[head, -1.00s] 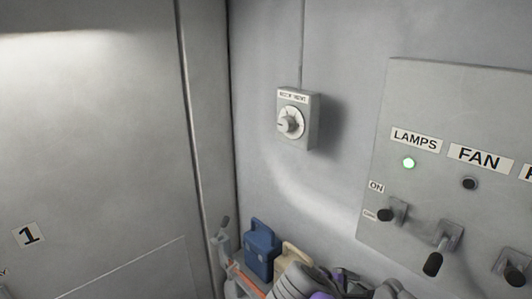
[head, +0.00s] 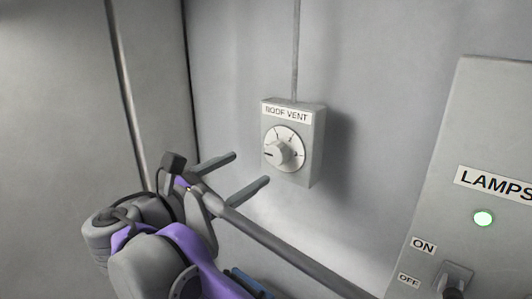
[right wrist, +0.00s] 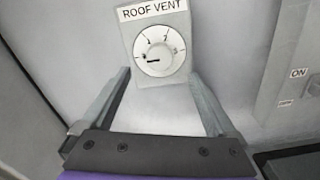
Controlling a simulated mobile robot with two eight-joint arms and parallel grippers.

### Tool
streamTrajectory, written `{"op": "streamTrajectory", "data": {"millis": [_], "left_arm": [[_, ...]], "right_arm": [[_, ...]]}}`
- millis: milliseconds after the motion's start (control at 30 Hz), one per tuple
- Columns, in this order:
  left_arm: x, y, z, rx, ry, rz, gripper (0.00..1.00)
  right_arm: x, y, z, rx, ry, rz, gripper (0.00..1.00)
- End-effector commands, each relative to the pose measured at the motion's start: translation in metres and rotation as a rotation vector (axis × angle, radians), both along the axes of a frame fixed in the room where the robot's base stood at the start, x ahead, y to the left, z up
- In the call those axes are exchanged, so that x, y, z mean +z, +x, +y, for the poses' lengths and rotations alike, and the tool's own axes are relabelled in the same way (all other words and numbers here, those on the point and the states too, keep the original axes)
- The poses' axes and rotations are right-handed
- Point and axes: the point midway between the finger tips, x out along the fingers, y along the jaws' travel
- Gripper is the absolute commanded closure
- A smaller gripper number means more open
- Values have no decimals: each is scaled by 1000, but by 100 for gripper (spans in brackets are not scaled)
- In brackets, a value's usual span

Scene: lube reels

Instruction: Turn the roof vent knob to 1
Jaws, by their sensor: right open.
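The roof vent box (head: 314,150) is a grey wall box with a "ROOF VENT" label and a round white dial. Its knob (head: 278,154) sits at the dial's centre, with a dark pointer mark toward the left. In the right wrist view the knob (right wrist: 159,60) shows ahead, its mark pointing left, with numerals around the dial too small to read surely. My right gripper (head: 252,172) is open and empty, below and left of the box, apart from it. In the right wrist view its two fingers stand wide, below the dial. My left gripper is not in view.
A conduit (head: 296,50) runs up from the box. Bare wall lies between the box and the panel.

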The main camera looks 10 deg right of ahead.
Motion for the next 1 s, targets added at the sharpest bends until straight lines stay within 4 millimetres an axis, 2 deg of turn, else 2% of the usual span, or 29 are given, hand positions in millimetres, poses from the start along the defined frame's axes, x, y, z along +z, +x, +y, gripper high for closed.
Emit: {"op": "streamTrajectory", "data": {"millis": [200,400,600,867,1000], "left_arm": [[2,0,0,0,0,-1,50],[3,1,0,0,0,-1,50],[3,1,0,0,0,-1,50],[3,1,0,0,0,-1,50],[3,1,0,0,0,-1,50]], "right_arm": [[0,26,-36,-5,0,0,7],[0,45,-60,-4,2,-1,7],[0,54,-70,-2,2,-1,7],[0,54,-70,0,3,0,7],[0,54,-70,0,3,0,31]]}}
